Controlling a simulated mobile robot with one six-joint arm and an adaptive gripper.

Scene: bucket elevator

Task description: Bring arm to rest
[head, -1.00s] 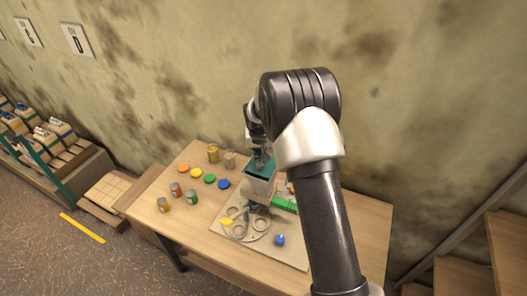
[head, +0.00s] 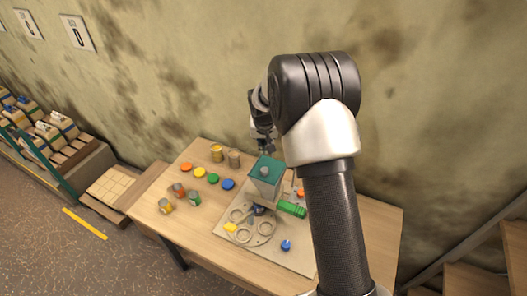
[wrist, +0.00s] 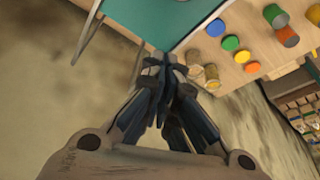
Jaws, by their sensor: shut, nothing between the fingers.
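My arm rises from the lower right of the head view, bends at a dark elbow and reaches down behind it. My gripper (head: 265,147) hangs above the workbench, near the green-topped bucket elevator (head: 266,172), and is apart from it. In the wrist view my gripper (wrist: 168,68) is shut and empty, with its fingertips together. The elevator's green top (wrist: 190,15) shows just beyond the fingertips there.
The wooden workbench (head: 190,229) holds coloured discs, several small cans (head: 165,205) and a grey board (head: 262,250) with rings and a green block (head: 292,209). A stained wall (head: 190,60) stands behind. Wooden steps (head: 512,235) are at the right.

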